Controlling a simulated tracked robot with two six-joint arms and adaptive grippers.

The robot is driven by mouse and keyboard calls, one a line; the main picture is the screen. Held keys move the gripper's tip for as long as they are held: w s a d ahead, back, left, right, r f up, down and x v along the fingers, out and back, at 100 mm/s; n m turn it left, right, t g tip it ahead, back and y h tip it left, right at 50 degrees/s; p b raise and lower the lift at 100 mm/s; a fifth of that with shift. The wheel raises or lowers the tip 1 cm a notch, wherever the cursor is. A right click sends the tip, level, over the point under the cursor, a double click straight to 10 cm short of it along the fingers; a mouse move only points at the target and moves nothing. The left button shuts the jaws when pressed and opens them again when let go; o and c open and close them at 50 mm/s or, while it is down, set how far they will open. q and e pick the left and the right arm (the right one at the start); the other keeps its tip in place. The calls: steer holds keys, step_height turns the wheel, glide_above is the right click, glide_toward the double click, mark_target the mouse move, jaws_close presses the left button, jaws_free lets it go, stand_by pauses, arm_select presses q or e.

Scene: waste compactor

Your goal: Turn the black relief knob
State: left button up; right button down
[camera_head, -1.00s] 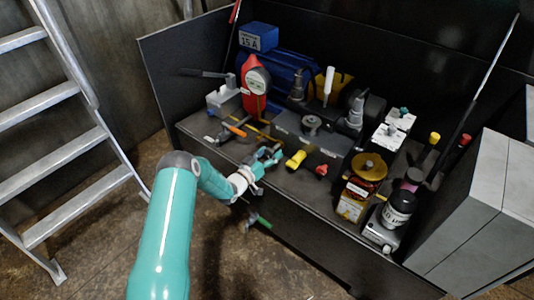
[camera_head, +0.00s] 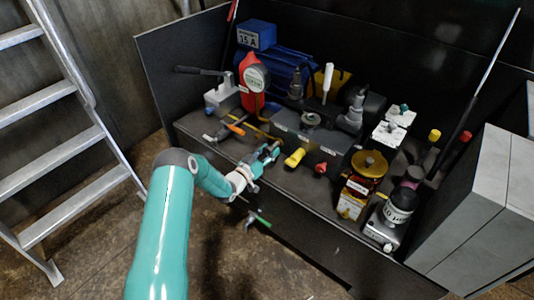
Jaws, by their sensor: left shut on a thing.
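My left gripper (camera_head: 266,155) reaches in from the lower left to the front of the grey valve block (camera_head: 337,143). Its fingers are closed around a small dark part, which I take to be the black relief knob. The fingers hide most of it, so its angle cannot be read. A yellow knob (camera_head: 295,158) sticks out of the block just right of the fingers. A red knob (camera_head: 320,168) is further right. My right gripper is not in view.
The blue motor (camera_head: 282,65) and red gauge unit (camera_head: 252,78) stand behind. An orange-handled tool (camera_head: 236,129) lies left on the bench. A green-handled part (camera_head: 262,221) sits below the bench edge. A ladder (camera_head: 65,150) stands left.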

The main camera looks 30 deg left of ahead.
arm_select(q)
steer(key=shift+s+a+f+m+b, duration=0.1)
steer(key=shift+a+f+m+b, duration=0.15)
steer(key=shift+m+b, duration=0.5)
steer(key=m+b, duration=0.5)
steer(key=b, duration=0.1)
steer(key=m+b, duration=0.6)
steer(key=shift+d+f+b, duration=0.2)
steer(key=shift+b, duration=0.1)
steer(key=shift+r+m+b, duration=0.15)
steer(key=shift+m+b, duration=0.65)
steer(key=shift+m, duration=0.05)
steer(key=shift+d, duration=0.1)
steer(key=o, duration=1.2)
steer(key=shift+r, duration=0.1)
steer(key=shift+c, duration=0.2)
steer(key=shift+r, duration=0.1)
